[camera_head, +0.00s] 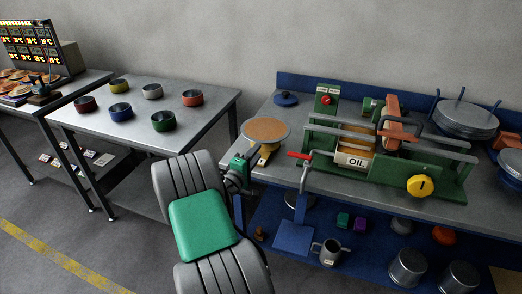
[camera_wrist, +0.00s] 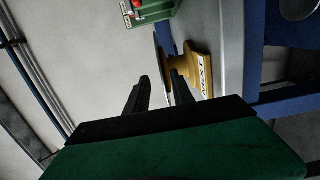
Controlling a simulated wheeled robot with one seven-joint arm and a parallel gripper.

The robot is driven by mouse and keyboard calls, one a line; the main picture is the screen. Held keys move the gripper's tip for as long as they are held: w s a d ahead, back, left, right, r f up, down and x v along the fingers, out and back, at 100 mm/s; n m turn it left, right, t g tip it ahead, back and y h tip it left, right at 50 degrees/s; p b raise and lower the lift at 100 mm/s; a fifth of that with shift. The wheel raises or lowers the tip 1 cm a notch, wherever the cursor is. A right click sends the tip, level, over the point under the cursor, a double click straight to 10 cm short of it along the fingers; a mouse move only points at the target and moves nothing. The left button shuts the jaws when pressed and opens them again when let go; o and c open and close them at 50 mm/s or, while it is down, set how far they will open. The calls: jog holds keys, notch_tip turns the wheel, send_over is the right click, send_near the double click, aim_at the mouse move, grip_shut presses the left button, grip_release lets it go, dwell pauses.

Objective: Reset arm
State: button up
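My gripper (camera_head: 247,163) is at the left end of the blue-framed workbench (camera_head: 228,150), close to a round tan-topped stand (camera_head: 265,130). In the wrist view my gripper (camera_wrist: 160,77) has its two dark fingers apart, with nothing seen held between them. The stand's yellow base (camera_wrist: 188,68), with a lettered label, shows just beyond the right finger. I cannot tell whether the finger touches it. My arm reaches up from the bottom of the head view.
A green fixture with an OIL label (camera_head: 357,162) and a red-handled lever (camera_head: 299,155) stand right of my gripper. A steel table (camera_head: 142,97) with several coloured pots is at left. Pots (camera_head: 408,267) and a mug (camera_head: 328,252) sit on the lower shelf.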

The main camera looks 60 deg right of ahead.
jog(key=shift+a, duration=0.6)
jog(key=w+a+m+t+y, duration=0.2)
jog(key=w+a+y, duration=0.3)
jog(key=a, duration=0.7)
jog(key=w+a+m+t+y, duration=0.2)
jog(key=w+a+y, duration=0.35)
jog(key=a, duration=0.65)
jog(key=s+a+n+y, duration=0.1)
jog(key=s+a+y, duration=0.1)
jog(key=a, duration=0.7)
jog(key=s+a+r+n+g+y, duration=0.1)
jog(key=s+a+y, duration=0.2)
jog(key=a, duration=0.6)
jog(key=s+a+n+y, duration=0.1)
jog(key=s+a, duration=0.3)
jog(key=a, duration=0.5)
jog(key=shift+s+r+n+g+y, duration=0.3)
jog(key=shift+s+r+y, duration=0.1)
jog(key=shift+y, duration=0.35)
